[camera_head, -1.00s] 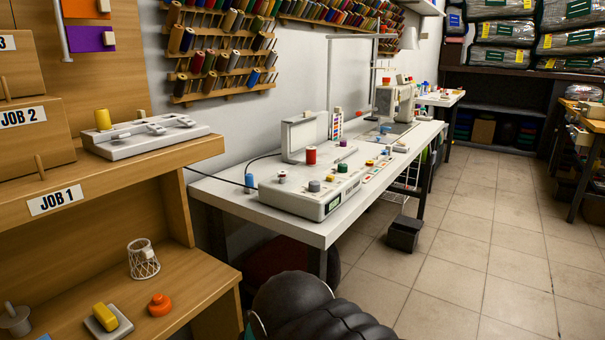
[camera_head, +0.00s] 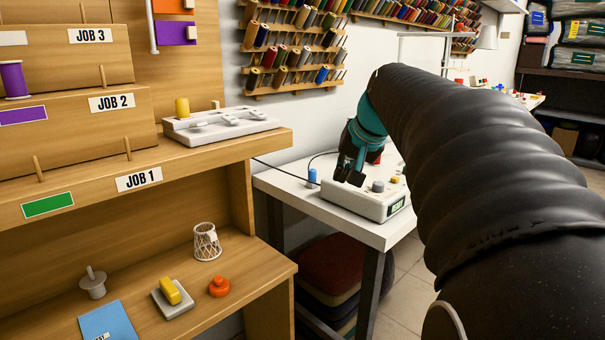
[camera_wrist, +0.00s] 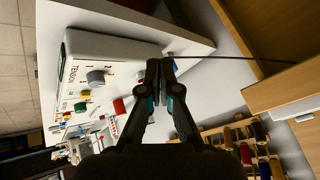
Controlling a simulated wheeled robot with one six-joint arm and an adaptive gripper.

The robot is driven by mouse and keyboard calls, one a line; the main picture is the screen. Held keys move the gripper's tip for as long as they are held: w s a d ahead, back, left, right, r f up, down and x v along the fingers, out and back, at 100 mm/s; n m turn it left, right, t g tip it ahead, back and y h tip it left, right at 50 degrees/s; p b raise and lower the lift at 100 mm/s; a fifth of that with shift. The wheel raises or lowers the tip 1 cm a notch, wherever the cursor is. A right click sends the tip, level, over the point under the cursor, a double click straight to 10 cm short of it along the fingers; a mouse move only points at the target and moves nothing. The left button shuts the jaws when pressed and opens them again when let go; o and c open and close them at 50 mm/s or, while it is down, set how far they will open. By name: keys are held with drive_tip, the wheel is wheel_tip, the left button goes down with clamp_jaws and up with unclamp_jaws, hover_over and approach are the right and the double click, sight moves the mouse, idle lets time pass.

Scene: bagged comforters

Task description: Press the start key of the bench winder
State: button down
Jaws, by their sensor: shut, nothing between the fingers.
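A white machine with knobs, which I take to be the bench winder (camera_head: 365,202), stands on the near end of the white table (camera_head: 345,225). It has a grey knob (camera_head: 378,186) and a small green display (camera_head: 396,207). In the wrist view the machine (camera_wrist: 105,48) shows "TENSION" lettering, a grey knob (camera_wrist: 96,77) and a red spool (camera_wrist: 119,106). My gripper (camera_head: 348,178) is shut and empty, pointing down over the machine's left part. In the wrist view its fingertips (camera_wrist: 159,65) overlap the machine's edge; I cannot tell whether they touch. I cannot pick out the start key.
A blue spool (camera_head: 312,176) stands on the table left of my gripper. The wooden shelf unit (camera_head: 270,138) at left holds a second white device (camera_head: 222,124) with a yellow spool. My arm hides much of the table. A dark cable runs behind the machine.

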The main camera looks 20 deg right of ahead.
drive_tip(key=w+d+r+m, duration=0.25)
drive_tip(key=w+d, duration=0.25)
drive_tip(key=d, duration=0.4)
wheel_tip(320, 180, up, 2)
drive_tip(key=r+t, duration=0.1)
drive_tip(key=t, duration=0.1)
hover_over(397, 179)
drive_tip(key=shift+w+d+f+m+h, duration=0.1)
drive_tip(key=shift+f+m+h, duration=0.15)
drive_tip(key=shift+m+h, duration=0.1)
drive_tip(key=shift+f, duration=0.1)
wheel_tip(397, 179, down, 9)
drive_tip(key=b, duration=0.6)
drive_tip(key=shift+r, duration=0.2)
drive_tip(key=shift+f, duration=0.1)
drive_tip(key=shift+f, duration=0.35)
